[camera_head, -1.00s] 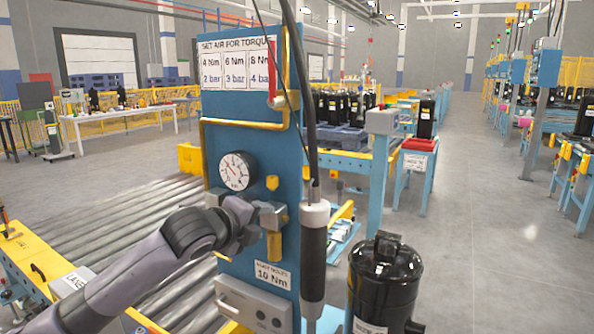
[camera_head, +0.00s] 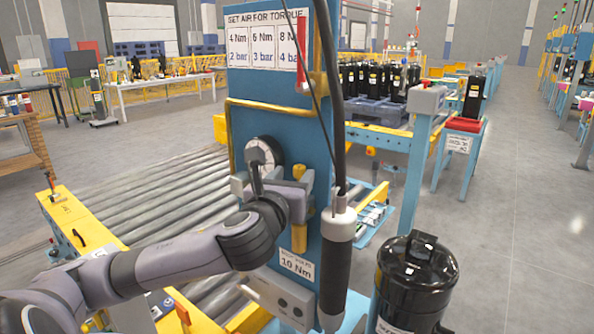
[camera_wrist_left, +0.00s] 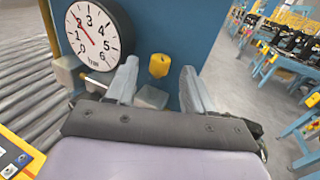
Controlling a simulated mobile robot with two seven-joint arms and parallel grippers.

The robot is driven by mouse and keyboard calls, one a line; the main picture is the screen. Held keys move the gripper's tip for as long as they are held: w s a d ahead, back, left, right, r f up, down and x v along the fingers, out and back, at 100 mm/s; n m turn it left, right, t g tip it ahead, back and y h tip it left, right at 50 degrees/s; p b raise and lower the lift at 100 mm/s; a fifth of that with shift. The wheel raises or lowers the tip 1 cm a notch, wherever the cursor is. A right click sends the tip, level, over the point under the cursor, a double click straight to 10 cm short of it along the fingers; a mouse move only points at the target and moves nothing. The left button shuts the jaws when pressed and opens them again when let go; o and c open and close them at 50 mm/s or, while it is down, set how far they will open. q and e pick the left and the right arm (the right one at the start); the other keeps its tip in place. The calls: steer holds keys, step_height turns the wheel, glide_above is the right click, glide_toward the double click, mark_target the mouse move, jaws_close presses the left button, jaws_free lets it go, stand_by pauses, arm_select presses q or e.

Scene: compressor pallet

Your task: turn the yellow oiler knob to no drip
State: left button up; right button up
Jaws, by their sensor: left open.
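The yellow oiler knob (camera_wrist_left: 158,65) is on the blue panel (camera_head: 277,115), right of the pressure gauge (camera_wrist_left: 93,35). In the left wrist view it shows between and beyond the fingertips, apparently untouched. My left gripper (camera_head: 285,187) is open in front of the panel; its two fingers (camera_wrist_left: 160,82) are spread with nothing between them. A yellow part (camera_head: 299,237) hangs below the gripper. My right gripper is not in view.
A dark tool with a pale collar (camera_head: 337,255) hangs on a cable right of the panel, close to the gripper. A black compressor (camera_head: 414,280) stands at lower right. Metal rollers (camera_head: 160,195) run behind on the left.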

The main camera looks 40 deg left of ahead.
mark_target(295, 170)
arm_select(q)
steer(key=shift+x, duration=1.3)
jaws_close()
steer(key=shift+a+m+t+h, duration=0.1)
steer(key=shift+m+t+h, duration=0.5)
steer(key=shift+h, duration=0.4)
steer(key=shift+s+a+f+m+h, duration=0.1)
steer(key=shift+m+h, duration=0.5)
steer(key=shift+h, duration=0.2)
steer(key=shift+a+m+t+h+p, duration=0.2)
steer(key=shift+m+t+h+p, duration=0.2)
steer(key=shift+m+h, duration=0.95)
steer(key=shift+a+m+h, duration=0.15)
steer(key=shift+m+h, duration=0.3)
steer(key=shift+h, duration=1.1)
